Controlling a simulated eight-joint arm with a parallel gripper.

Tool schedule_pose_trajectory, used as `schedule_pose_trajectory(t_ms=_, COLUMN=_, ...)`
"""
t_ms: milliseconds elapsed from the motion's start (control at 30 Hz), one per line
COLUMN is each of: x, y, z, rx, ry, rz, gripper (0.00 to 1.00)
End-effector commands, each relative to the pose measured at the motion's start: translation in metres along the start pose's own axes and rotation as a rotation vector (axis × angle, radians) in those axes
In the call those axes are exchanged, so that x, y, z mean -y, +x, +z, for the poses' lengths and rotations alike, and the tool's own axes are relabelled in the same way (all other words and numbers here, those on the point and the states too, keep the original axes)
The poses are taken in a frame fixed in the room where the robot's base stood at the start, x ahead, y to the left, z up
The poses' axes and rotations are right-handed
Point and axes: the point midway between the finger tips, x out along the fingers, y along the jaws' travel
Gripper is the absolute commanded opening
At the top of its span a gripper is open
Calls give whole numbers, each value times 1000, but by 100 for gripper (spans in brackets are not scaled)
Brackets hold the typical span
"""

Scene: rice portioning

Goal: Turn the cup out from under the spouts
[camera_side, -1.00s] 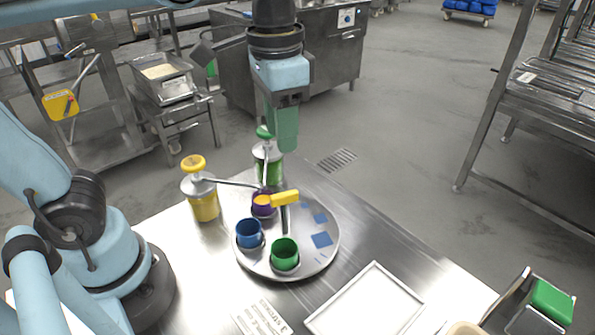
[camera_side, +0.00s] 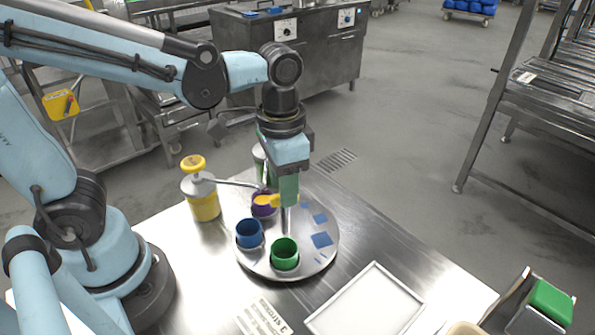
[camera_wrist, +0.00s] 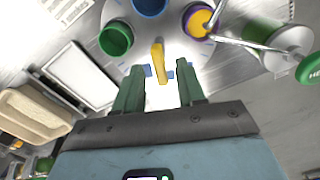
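A round steel turntable (camera_side: 326,247) stands on the bench, with a yellow handle (camera_side: 268,201) on a post. A purple cup (camera_side: 262,210) sits at its back left, under the spouts, with yellow-orange showing inside it in the wrist view (camera_wrist: 198,20). A blue cup (camera_side: 249,233) and a green cup (camera_side: 285,254) stand at the left and front. My gripper (camera_side: 289,200) points down over the turntable and hides part of the handle. In the wrist view its green fingers (camera_wrist: 160,66) are apart, with the yellow handle (camera_wrist: 158,60) between them and gaps on both sides.
A yellow pump dispenser (camera_side: 203,203) stands left of the turntable, its spout reaching over the purple cup. A green dispenser (camera_side: 259,165) stands behind, partly hidden by my gripper. An empty white-rimmed tray (camera_side: 370,305) lies at the front right. Blue patches (camera_side: 321,240) mark the turntable.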

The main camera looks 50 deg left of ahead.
Motion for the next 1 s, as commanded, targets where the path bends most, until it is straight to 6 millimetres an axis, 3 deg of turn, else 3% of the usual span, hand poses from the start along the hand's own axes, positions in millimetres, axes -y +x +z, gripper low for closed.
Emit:
schedule_pose_trajectory(t_ms=467, x=0, y=10, z=0, rx=0, ry=0, rz=0, gripper=39)
schedule_pose_trajectory(t_ms=733, x=0, y=10, z=0, rx=0, ry=0, rz=0, gripper=0)
schedule_pose_trajectory(t_ms=1000, x=0, y=10, z=0, rx=0, ry=0, rz=-1, gripper=0)
